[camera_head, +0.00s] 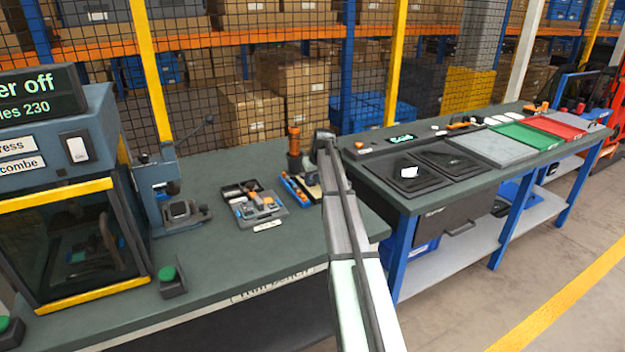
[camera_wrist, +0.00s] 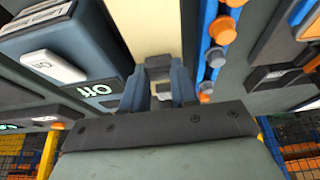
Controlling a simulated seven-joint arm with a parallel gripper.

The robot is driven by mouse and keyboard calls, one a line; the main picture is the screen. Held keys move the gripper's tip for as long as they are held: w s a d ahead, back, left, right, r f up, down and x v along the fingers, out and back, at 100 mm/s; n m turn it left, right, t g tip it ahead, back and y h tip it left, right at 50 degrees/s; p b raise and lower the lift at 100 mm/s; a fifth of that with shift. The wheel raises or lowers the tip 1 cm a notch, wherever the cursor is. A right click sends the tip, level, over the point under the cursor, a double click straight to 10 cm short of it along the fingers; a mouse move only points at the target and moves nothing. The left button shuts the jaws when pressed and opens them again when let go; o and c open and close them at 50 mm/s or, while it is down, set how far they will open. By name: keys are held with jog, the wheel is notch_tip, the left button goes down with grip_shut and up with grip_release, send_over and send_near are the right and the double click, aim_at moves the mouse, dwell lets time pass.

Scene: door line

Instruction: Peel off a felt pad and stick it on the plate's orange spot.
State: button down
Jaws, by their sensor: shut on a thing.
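My gripper (camera_head: 322,146) is over the back right of the green-grey bench, beside a blue rack with orange-topped pieces. In the wrist view its two blue-grey fingers (camera_wrist: 160,88) are shut on a small grey piece (camera_wrist: 158,62), which looks like a felt pad; its outline is unclear. A cream strip (camera_wrist: 145,22) lies beyond the fingertips; it also shows below my gripper in the head view (camera_head: 313,191). I cannot tell whether the piece touches the strip. I cannot make out the plate or its orange spot for certain.
A dark tray of small parts (camera_head: 284,221) lies left of the blue rack (camera_head: 297,189). An orange-topped upright tool (camera_head: 294,150) stands behind. A blue-grey press (camera_head: 155,180) is farther left. A second bench (camera_head: 500,160) stands right.

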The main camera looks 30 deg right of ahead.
aim_at(312, 182)
jog(key=shift+r, duration=0.35)
dwell(0.3)
jog(key=shift+r, duration=2.8)
